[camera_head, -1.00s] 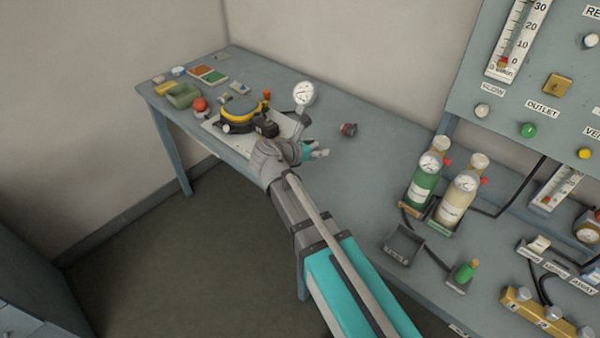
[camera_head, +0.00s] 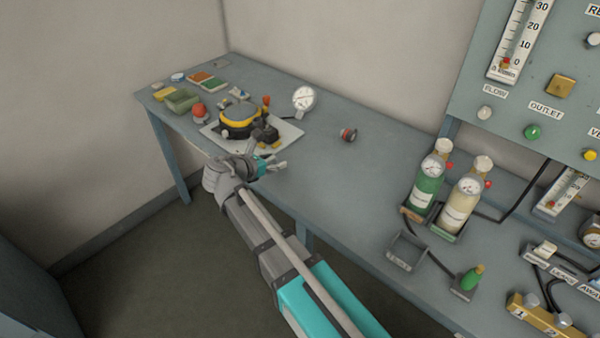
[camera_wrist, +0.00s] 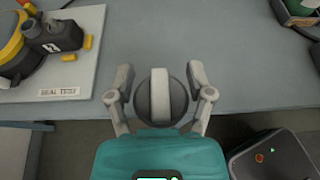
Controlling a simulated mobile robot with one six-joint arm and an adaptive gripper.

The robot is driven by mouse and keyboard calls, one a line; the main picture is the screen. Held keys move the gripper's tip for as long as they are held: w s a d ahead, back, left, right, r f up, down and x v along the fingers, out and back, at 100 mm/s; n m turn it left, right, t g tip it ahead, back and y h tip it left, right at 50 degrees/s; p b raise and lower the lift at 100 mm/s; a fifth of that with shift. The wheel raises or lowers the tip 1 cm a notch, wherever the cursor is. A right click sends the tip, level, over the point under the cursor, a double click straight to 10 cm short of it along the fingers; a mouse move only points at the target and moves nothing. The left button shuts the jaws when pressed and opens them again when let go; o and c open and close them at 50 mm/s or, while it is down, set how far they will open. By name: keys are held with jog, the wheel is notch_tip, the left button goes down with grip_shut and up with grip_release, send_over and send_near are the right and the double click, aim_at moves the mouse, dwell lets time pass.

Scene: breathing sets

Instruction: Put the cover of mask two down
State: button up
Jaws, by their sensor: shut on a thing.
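My gripper (camera_wrist: 160,90) is shut on a dark round cover (camera_wrist: 177,107) with a pale bar across it, in the wrist view. The cover is held between the two fingers, around the table's front edge in that picture. In the head view my gripper (camera_head: 275,166) is at the front edge, just in front of the white board; the cover is hard to make out there. A black and yellow mask (camera_head: 238,120) sits on the board. Its black part, with a white label, shows at upper left in the wrist view (camera_wrist: 50,37). The label is too small to read surely.
The white seal test board (camera_wrist: 85,62) lies left of my gripper. A dial gauge (camera_head: 304,98) and a small dark red-ended cylinder (camera_head: 348,135) stand behind. Two gas bottles (camera_head: 425,184) stand to the right. Bare table (camera_head: 330,185) lies between board and bottles.

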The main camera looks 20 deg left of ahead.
jog(key=a+f+b+x, duration=0.1)
jog(key=b+x, duration=0.3)
jog(key=x, duration=0.5)
jog(key=b, duration=0.5)
send_over(304, 172)
jog(key=f, duration=0.4)
jog(key=shift+s+a+f, duration=0.2)
jog(key=shift+s+f, duration=0.1)
jog(key=shift+s, duration=0.1)
jog(key=shift+w+d+f+b, duration=0.15)
jog(key=shift+w+f+b, duration=0.3)
jog(key=shift+f+b, duration=0.25)
jog(key=shift+s+f+b, duration=0.1)
jog(key=shift+f+b, duration=1.15)
jog(key=shift+f, duration=0.1)
jog(key=shift+f, duration=0.15)
jog(key=o, duration=0.8)
